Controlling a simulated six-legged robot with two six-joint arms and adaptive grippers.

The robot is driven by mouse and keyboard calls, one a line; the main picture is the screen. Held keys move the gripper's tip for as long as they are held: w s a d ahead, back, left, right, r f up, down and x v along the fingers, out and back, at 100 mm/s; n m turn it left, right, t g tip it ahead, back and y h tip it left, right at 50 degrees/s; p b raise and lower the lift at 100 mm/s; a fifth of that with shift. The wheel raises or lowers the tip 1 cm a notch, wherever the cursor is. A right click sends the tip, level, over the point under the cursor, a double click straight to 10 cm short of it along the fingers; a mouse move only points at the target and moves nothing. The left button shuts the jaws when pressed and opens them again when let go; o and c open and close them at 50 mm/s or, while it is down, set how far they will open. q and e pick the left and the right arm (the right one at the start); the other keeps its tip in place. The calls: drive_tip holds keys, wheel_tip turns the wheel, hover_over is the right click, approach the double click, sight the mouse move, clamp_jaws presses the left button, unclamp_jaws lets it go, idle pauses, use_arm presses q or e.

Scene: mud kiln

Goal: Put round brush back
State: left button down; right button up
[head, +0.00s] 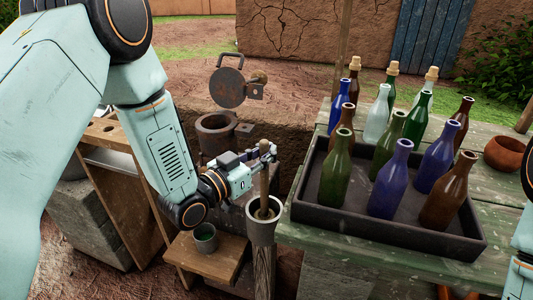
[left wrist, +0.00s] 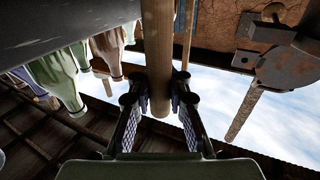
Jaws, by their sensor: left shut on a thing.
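The round brush (head: 264,190) shows as an upright wooden handle whose lower end is inside a grey cup-shaped holder (head: 263,232) on a wooden post. Its head is hidden in the cup. My left gripper (head: 264,155) is shut on the upper handle, above the cup's rim. In the left wrist view the handle (left wrist: 157,50) runs between the two fingers of my left gripper (left wrist: 158,100). My right gripper is out of view; only a bit of my right arm shows at the right edge.
Right of the holder, a dark tray (head: 375,232) of several coloured bottles stands on a green table (head: 500,210) with a brown bowl (head: 508,153). A small green cup (head: 205,238) sits on a low wooden stand (head: 205,262). Behind is a rusty pot (head: 215,133) with a raised lid (head: 228,87).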

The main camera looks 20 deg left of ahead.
use_arm(q)
drive_tip(key=shift+f, duration=0.15)
drive_tip(key=c, duration=1.3)
unclamp_jaws()
drive_tip(key=shift+o, duration=0.2)
drive_tip(key=shift+s+a+r, duration=0.15)
drive_tip(key=shift+s+r, duration=0.05)
drive_tip(key=shift+r, duration=0.05)
drive_tip(key=p+v, duration=0.3)
drive_tip(key=v, duration=0.8)
drive_tip(key=shift+s, duration=0.25)
